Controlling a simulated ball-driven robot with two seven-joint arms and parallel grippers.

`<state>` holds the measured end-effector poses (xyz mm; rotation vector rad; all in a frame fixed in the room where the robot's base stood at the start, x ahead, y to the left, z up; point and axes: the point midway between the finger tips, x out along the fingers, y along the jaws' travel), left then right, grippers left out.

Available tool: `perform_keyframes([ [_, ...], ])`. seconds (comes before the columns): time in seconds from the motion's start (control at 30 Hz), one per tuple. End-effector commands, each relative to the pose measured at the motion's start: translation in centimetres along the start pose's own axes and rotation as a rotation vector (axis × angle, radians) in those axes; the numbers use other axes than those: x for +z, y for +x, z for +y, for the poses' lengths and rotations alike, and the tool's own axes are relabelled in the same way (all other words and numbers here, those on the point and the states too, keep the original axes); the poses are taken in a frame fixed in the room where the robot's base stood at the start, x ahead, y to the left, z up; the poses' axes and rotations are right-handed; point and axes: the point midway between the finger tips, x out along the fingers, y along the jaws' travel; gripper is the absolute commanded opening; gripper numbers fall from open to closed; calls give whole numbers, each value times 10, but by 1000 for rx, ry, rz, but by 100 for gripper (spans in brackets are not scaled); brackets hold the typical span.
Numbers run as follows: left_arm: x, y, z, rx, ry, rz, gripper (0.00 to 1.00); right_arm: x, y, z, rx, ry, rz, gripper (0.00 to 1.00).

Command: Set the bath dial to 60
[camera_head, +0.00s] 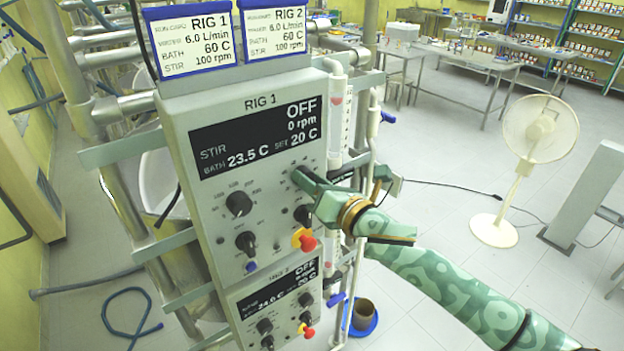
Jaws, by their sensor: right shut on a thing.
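The grey RIG 1 control box (200,130) faces me at the centre. Its display (258,137) reads STIR OFF, 0 rpm, BATH 23.5 C, SET 20 C. Black knobs show at the upper left (238,203), lower left (246,242) and right (303,214) of its panel. My right gripper (303,181) is at the panel's upper right, just under the display, shut on a dial that its fingers hide. The small knob labels are too blurred to read, so I cannot tell from them which is the bath dial. My left gripper is out of view.
A run card (194,43) on top reads RIG 1, bath 60 C. A red and yellow button (305,240) sits close below my right gripper. The RIG 2 box (275,300) is underneath. Glassware and metal posts stand behind; a white fan (540,128) stands right on open floor.

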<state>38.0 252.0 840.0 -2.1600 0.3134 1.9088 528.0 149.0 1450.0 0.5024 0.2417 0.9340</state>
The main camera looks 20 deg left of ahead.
Motion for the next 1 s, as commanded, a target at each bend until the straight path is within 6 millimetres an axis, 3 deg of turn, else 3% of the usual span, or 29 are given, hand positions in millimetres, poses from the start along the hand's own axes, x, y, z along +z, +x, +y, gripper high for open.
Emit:
perform_keyframes([
  [1.0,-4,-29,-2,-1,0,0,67,-1,0,-2,8,965,-46,14],
])
